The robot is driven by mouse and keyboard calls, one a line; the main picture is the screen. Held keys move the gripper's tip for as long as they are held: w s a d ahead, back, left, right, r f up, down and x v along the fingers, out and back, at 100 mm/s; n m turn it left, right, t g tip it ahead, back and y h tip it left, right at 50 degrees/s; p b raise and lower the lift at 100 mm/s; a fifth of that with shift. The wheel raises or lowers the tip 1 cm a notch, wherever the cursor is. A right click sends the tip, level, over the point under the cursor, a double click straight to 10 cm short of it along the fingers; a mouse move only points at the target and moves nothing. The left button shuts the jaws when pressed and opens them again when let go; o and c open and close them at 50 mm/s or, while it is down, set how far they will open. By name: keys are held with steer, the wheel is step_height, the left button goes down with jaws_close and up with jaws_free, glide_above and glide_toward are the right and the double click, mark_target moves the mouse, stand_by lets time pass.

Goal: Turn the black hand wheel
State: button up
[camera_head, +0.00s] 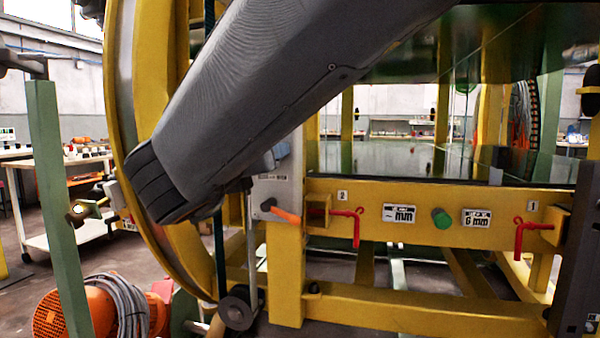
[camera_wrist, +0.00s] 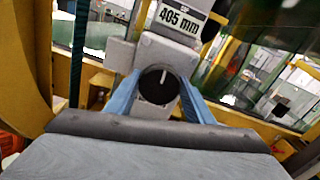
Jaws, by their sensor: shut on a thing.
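The black hand wheel (camera_wrist: 159,84) is a small round black knob with a white pointer line, on the front of a grey block. In the wrist view it sits between the two blue fingers of my gripper (camera_wrist: 160,80), which are shut on its sides. The white pointer line stands nearly upright. A label plate reading "405 mm" (camera_wrist: 182,16) is above the wheel. In the head view my dark grey arm hides the wheel and most of the gripper; a bit of blue finger shows beside the grey block (camera_head: 268,190).
A yellow beam (camera_head: 400,238) carries red levers (camera_head: 356,228), a green button (camera_head: 441,218) and label plates. An orange handle (camera_head: 287,216) juts out below the grey block. A large yellow ring (camera_head: 120,130), a green post (camera_head: 58,190) and an orange motor (camera_head: 62,315) are at the left.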

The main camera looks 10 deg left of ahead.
steer(key=shift+m+b, duration=0.5)
steer(key=shift+b, duration=0.25)
steer(key=o, duration=1.1)
steer(key=shift+c, duration=0.2)
steer(key=shift+s, duration=0.15)
steer(key=s+p, duration=0.1)
steer(key=s, duration=0.6)
steer(key=shift+s+a, duration=0.3)
steer(key=shift+a, duration=0.05)
